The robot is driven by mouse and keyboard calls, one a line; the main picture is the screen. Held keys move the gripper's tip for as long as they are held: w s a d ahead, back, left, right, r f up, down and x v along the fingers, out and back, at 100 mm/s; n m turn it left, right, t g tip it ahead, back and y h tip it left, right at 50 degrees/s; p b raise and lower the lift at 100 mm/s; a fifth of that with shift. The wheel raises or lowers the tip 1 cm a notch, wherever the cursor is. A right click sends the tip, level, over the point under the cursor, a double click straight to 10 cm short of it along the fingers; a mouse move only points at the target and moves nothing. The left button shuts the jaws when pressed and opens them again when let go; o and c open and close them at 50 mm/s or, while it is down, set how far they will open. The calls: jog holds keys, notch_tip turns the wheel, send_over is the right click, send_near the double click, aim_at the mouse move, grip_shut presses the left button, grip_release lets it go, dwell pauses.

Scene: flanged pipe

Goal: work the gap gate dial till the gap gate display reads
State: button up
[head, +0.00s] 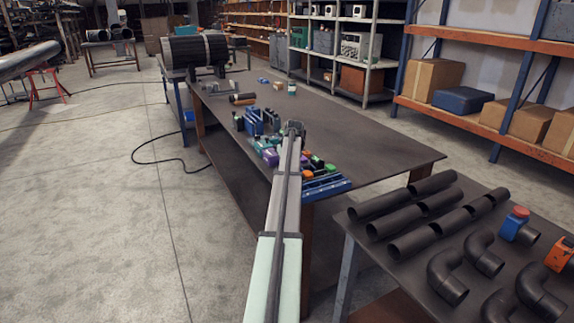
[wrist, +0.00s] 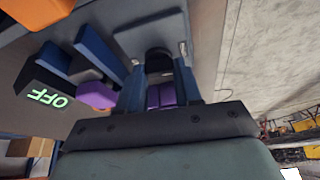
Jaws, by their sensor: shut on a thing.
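My gripper (wrist: 158,66) is in the middle of the wrist view, its two fingers on either side of a dark round knob, which looks like the dial (wrist: 158,56). It is shut on this knob, in front of a grey-blue panel (wrist: 150,28). A display (wrist: 46,96) at the left of the wrist view shows green letters reading OFF, upside down in the picture. I cannot tell whether it is the gap gate display. In the head view my gripper (head: 294,129) is over the table among small devices, and the arm hides much of what it holds.
Purple parts (wrist: 161,96) lie behind and between the fingers. Blue blocks (wrist: 98,50) and an orange block (wrist: 75,14) stand close by. The long table (head: 375,143) is clear to the right of the devices. Dark pipes (head: 420,205) lie on the nearer table.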

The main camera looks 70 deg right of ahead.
jog(key=m+g, duration=0.1)
jog(key=m, duration=0.2)
jog(key=shift+w+h, duration=0.1)
jog(key=shift+h, duration=0.3)
jog(key=shift+w+m+g, duration=0.1)
jog(key=shift+m+g, duration=0.7)
jog(key=shift+m, duration=1.3)
jog(key=o, duration=1)
jog(key=shift+o, duration=0.2)
jog(key=shift+a+r, duration=0.1)
jog(key=shift+r, duration=0.05)
jog(key=v, duration=1.3)
jog(key=shift+a+r, duration=0.2)
jog(key=shift+a, duration=0.05)
jog(key=shift+w, duration=0.1)
